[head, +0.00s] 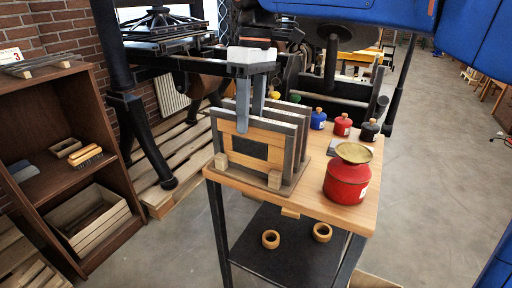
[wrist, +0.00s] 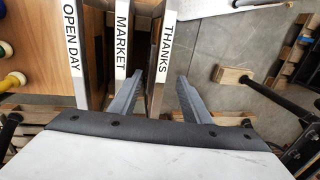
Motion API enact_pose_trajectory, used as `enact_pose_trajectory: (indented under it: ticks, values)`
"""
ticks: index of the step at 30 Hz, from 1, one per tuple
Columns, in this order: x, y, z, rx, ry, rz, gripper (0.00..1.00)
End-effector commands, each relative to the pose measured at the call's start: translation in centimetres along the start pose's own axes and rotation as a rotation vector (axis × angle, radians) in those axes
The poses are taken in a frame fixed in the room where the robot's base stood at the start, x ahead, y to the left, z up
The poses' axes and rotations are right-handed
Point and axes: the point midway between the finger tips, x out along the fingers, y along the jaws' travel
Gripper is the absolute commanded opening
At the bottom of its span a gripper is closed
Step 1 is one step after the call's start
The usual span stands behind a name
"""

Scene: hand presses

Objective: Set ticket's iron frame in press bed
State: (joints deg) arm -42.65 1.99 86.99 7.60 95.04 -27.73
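Three iron frames stand upright side by side in a wooden rack (head: 276,184) on a small table. In the wrist view their top labels read OPEN DAY (wrist: 73,40), MARKET (wrist: 122,45) and THANKS (wrist: 165,50). My gripper (head: 250,112) is above the rack, pointing down, and it also shows in the wrist view (wrist: 157,80). It is open. One finger is between the MARKET and THANKS frames, the other on the outer side of THANKS. I cannot tell whether either touches. A black hand press (head: 165,35) stands behind. No readable ticket shows.
A red tin with a brass lid (head: 347,185) stands at the table's front right. Small blue, red and black bottles (head: 342,125) line its back. A brown shelf unit (head: 50,130) is at the left. Open floor (head: 440,190) lies to the right.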

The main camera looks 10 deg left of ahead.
Motion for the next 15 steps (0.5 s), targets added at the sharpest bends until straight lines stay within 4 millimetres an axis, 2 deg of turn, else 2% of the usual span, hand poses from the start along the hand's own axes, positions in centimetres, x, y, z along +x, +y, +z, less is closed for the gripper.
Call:
enact_pose_trajectory:
  ticks: [1,5,15]
  values:
    - [-0.01,0.00,0.00,0.000,0.000,0.000,0.30]
    - [-0.01,0.00,0.00,0.000,0.000,0.000,0.00]
    - [-0.21,-0.06,0.00,0.000,0.001,0.000,0.00]
